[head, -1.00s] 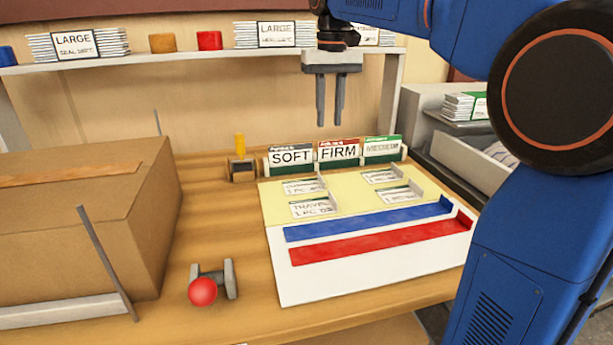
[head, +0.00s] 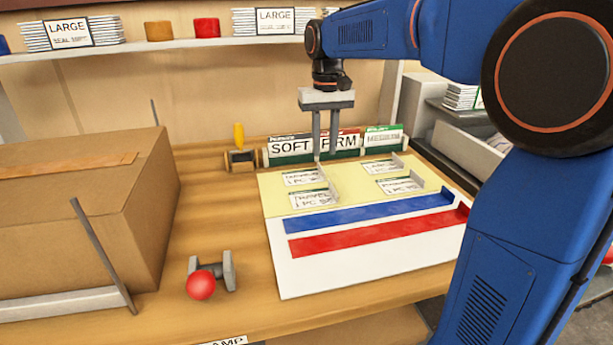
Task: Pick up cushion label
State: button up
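Several small white labels with green edges lie on a yellow panel in the middle of the table. The upper-left label (head: 302,178) has blurred print that may read as the cushion label; I cannot be sure. Below it lies a label reading "TRAVEL" (head: 312,199). On the right are two more labels, an upper one (head: 379,167) and a lower one (head: 398,186), with print too small to read. My gripper (head: 325,157) points straight down with its two fingers apart and nothing visible between them. Its tips appear just above and behind the upper-left label.
Upright SOFT (head: 290,149), FIRM (head: 345,143) and MEDIUM (head: 383,138) cards stand behind the panel; my fingers partly cover FIRM. Blue (head: 365,215) and red (head: 375,232) strips lie in front. A large cardboard box (head: 90,215) fills the left. A red-knobbed device (head: 202,284) stands front left.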

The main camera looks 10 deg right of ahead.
aim_at(321, 175)
jog(key=f, duration=0.4)
jog(key=shift+a+f, duration=0.2)
jog(key=shift+a, duration=0.2)
jog(key=shift+f, duration=0.55)
jog(key=shift+c, duration=0.7)
grip_shut()
